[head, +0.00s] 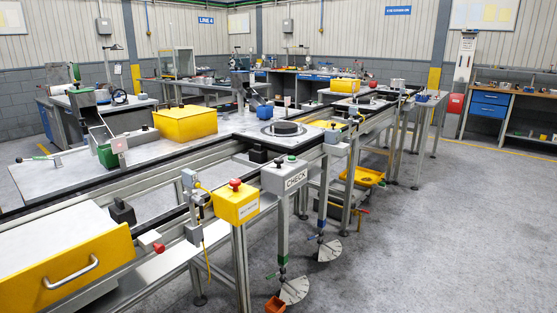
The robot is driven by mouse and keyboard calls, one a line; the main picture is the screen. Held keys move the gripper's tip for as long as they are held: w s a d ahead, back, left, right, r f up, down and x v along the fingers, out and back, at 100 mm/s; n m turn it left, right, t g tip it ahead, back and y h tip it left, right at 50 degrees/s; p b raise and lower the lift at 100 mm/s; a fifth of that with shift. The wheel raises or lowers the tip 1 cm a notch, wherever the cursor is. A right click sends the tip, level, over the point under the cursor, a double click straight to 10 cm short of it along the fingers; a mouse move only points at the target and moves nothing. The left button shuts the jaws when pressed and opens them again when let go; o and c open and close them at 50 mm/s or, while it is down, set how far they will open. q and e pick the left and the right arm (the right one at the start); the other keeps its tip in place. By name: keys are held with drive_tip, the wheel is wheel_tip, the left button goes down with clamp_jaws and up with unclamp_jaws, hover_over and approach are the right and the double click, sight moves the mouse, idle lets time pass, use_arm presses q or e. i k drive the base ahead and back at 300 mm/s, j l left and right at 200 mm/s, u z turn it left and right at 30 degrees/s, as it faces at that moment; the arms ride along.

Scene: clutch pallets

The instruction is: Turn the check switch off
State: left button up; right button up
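The grey box labelled CHECK (284,178) is mounted on the front side of the conveyor frame, right of the picture's middle. I cannot tell from this view whether the switch is on or off. A yellow box (236,204) with a red mushroom button on top is mounted beside it, to its left and nearer. Neither of my grippers is in view, and nothing touches the CHECK box.
The conveyor frame runs from the lower left to the back right. A black disc (286,128) lies on a pallet behind the CHECK box. A yellow drawer (68,270) fills the lower left. Dial plates (294,291) hang low under the frame. The floor at right is clear.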

sight(277, 161)
drive_tip(key=i+l+u, duration=0.1)
drive_tip(key=i+l, duration=0.95)
